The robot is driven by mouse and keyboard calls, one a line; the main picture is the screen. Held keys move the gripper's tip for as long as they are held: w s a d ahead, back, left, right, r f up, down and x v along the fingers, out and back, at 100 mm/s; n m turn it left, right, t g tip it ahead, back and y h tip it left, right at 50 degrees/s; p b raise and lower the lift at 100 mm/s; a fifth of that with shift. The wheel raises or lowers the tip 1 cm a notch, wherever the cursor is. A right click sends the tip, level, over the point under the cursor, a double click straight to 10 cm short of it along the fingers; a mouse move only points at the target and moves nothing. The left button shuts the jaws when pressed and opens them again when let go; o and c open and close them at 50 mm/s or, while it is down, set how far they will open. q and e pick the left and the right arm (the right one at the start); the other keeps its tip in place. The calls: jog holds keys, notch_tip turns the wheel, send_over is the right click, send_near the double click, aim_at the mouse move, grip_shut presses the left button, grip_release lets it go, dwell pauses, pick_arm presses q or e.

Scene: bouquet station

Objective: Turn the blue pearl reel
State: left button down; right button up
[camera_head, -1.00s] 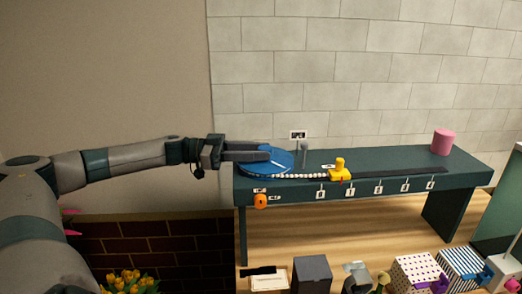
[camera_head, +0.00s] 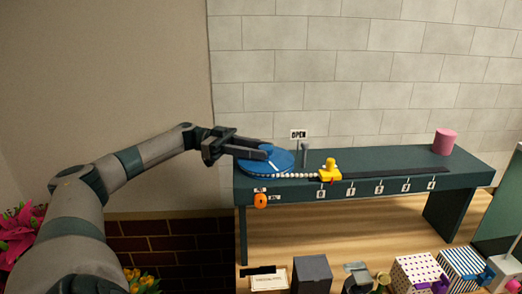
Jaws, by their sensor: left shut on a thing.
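The blue pearl reel (camera_head: 284,162) lies flat at the left end of a dark green bench. My left gripper (camera_head: 266,153) reaches over it from the left and is shut on it; its fingers hide the exact part held. A string of white pearls (camera_head: 290,176) runs from the reel's front edge right to a yellow slider (camera_head: 329,174) on a dark track. The slider stands near the mark 0. My right gripper is out of view.
A sign reading OPEN (camera_head: 299,134) stands behind the reel, beside a grey post (camera_head: 305,152). An orange knob (camera_head: 261,201) is on the bench front. A pink cylinder (camera_head: 444,141) stands at the right end. Boxes (camera_head: 312,273) stand below.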

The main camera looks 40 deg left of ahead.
pick_arm(q)
jog(key=c, duration=1.3)
grip_release()
jog(key=shift+o, duration=0.2)
jog(key=shift+a, duration=0.1)
jog(key=shift+s+a+f+b, duration=0.1)
jog(key=shift+s+a+b, duration=0.2)
jog(key=shift+a+b, duration=0.25)
jog(key=b+v, duration=0.3)
jog(key=v, duration=0.7)
jog(key=shift+a, duration=0.3)
jog(key=shift+s, duration=0.1)
